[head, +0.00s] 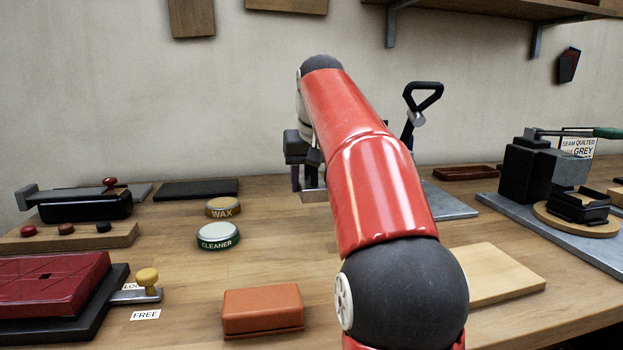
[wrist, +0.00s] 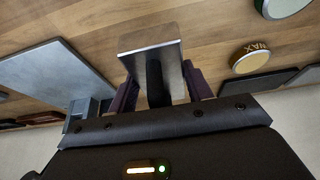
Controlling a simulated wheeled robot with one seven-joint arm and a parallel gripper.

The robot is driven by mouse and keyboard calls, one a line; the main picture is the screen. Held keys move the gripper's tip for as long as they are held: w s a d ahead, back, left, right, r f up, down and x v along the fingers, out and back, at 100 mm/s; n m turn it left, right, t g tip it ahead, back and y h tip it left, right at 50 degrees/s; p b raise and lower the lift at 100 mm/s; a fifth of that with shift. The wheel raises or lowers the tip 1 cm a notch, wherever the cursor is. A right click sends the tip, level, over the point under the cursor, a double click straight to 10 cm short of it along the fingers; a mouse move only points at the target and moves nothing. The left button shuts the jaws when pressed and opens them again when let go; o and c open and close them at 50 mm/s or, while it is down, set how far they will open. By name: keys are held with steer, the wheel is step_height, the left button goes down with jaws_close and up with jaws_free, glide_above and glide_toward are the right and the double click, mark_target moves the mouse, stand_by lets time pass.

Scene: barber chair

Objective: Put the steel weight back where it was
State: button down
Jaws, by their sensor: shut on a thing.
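The steel weight is a shiny metal block with a dark post or handle. In the wrist view the steel weight (wrist: 150,55) sits between the two dark purple fingers of my gripper (wrist: 160,88), which is shut on it. In the head view my gripper (head: 308,180) is partly hidden behind my red arm, and the lower edge of the steel weight (head: 313,196) shows beneath it. The weight appears held above the wooden bench (head: 270,240). The frames do not show which spot it came from.
A WAX tin (head: 222,207) and a CLEANER tin (head: 218,236) stand left of my gripper. A terracotta block (head: 262,311) is in front. A black mat (head: 197,189) lies behind. A grey metal plate (head: 450,203) lies right of my arm, near a black press (head: 528,172).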

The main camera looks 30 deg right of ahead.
mark_target(316, 185)
steer(key=shift+s+f, duration=0.15)
steer(key=shift+f, duration=0.8)
step_height(316, 185, down, 4)
steer(key=b, duration=0.5)
steer(key=shift+f, duration=0.2)
steer(key=shift+f+b, duration=0.4)
steer(key=shift+f, duration=0.15)
steer(key=c, duration=0.8)
jaws_free()
steer(key=shift+o, duration=1.2)
steer(key=shift+f, duration=0.25)
steer(key=p+v, duration=0.2)
steer(key=v, duration=0.5)
steer(key=shift+s+r, duration=0.2)
steer(key=shift+r, duration=0.35)
